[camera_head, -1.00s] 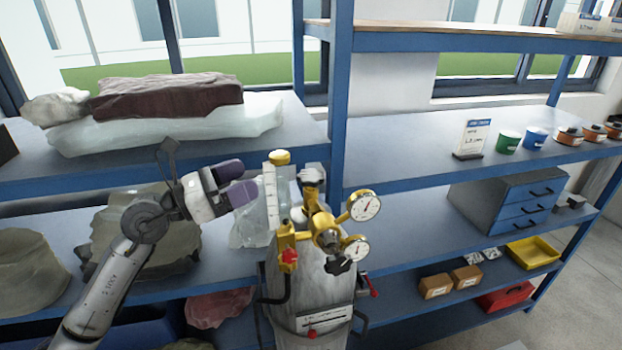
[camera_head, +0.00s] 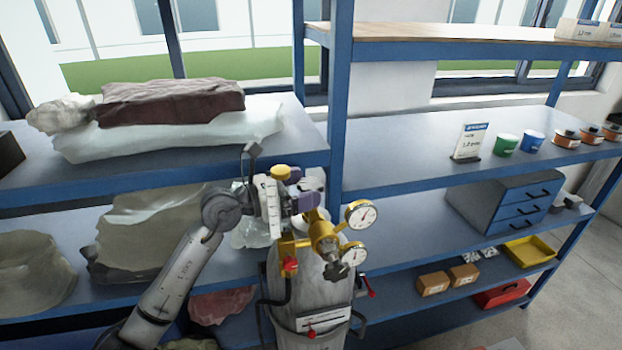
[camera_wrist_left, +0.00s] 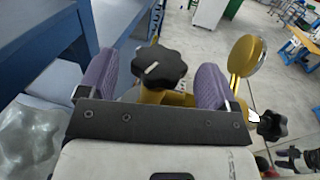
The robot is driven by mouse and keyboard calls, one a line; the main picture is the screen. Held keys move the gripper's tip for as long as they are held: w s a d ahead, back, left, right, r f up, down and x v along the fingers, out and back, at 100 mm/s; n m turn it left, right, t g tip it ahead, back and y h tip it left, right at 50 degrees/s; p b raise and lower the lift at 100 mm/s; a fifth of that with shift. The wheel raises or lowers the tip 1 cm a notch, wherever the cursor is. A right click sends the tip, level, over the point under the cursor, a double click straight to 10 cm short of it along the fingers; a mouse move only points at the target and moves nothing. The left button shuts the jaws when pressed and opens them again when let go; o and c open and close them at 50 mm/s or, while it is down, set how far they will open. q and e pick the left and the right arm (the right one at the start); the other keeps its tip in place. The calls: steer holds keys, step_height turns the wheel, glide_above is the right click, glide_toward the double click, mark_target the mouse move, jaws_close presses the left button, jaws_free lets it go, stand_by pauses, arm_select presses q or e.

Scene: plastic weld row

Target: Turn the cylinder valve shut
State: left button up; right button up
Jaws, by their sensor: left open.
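The gas cylinder (camera_head: 312,283) stands upright in front of the shelves, with a brass regulator (camera_head: 322,235) on top. The valve's black lobed knob (camera_wrist_left: 159,66) shows in the left wrist view, between the two purple fingers and slightly beyond them. A gap shows on each side of it. In the head view the gripper partly hides the valve top. My left gripper (camera_head: 303,188) is open at the top of the cylinder; it also shows in the left wrist view (camera_wrist_left: 156,84). My right gripper is not seen in the head view.
Two round gauges (camera_head: 361,214) jut out right of the valve, close to the gripper. A red knob (camera_head: 290,265) is on the regulator's left side. The blue shelf rack (camera_head: 341,110) stands right behind, with wrapped bundles (camera_head: 170,103) on the left shelf.

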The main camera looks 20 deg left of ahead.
arm_select(q)
steer(key=shift+x, duration=1.05)
steer(key=shift+w+d, duration=0.1)
steer(key=shift+c, duration=0.3)
